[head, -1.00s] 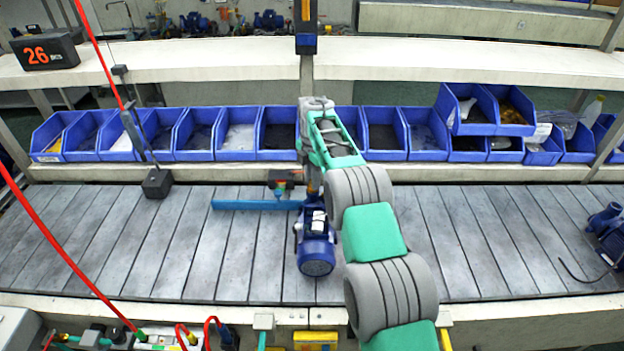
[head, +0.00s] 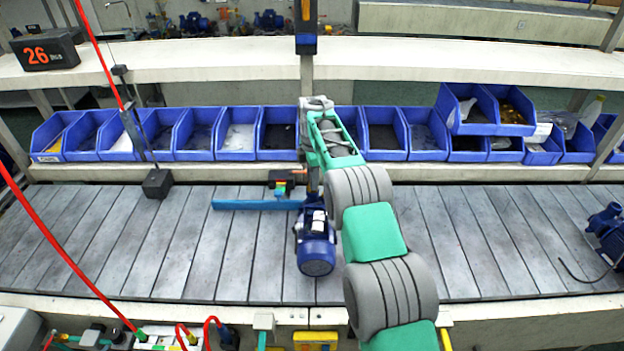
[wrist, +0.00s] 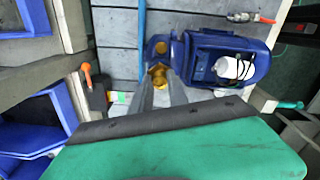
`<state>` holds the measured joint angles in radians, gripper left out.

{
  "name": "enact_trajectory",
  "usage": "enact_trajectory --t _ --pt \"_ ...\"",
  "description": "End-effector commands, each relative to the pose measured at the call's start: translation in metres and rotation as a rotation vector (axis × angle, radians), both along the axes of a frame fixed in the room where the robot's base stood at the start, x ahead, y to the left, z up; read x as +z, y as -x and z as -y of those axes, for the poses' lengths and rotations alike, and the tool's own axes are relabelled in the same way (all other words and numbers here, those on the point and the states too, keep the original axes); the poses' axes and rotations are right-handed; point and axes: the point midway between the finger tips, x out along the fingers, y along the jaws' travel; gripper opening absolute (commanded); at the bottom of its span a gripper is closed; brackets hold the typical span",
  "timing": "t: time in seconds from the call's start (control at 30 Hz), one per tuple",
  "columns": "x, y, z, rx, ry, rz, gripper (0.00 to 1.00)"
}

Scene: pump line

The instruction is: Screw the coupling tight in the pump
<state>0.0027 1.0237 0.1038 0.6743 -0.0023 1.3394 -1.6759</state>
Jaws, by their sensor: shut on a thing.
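The blue pump (head: 316,252) stands on the slatted line in front of my arm. It also shows in the wrist view (wrist: 262,68), with a dark open box and a white cylinder on its body. The brass-coloured coupling (wrist: 158,76) is at the pump's left side in the wrist view. My gripper (wrist: 160,84) is shut on it, its grey fingers closed around it. Another round brass-coloured part (wrist: 160,47) sits just above it on the pump. In the head view my wrist hides the coupling and fingertips. How deep the coupling sits cannot be told.
A blue bar (head: 250,205) lies left of the pump. A dark device with coloured parts (head: 284,184) is close to my wrist. Blue bins (head: 240,135) line the back. Another pump (head: 606,232) stands far right. Red hoses (head: 55,245) hang at left.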

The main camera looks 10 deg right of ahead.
Motion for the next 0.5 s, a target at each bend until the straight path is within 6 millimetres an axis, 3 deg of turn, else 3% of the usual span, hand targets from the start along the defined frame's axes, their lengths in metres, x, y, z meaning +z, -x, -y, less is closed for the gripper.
enact_trajectory --t 0.13,0.33,0.5 --pt "0.0000 0.0000 0.0000 -0.034 0.000 0.000 0.00" --pt "-0.0002 0.0000 0.0000 -0.287 0.000 0.000 0.00" --pt "-0.0002 0.0000 0.0000 -0.301 0.000 0.000 0.00"
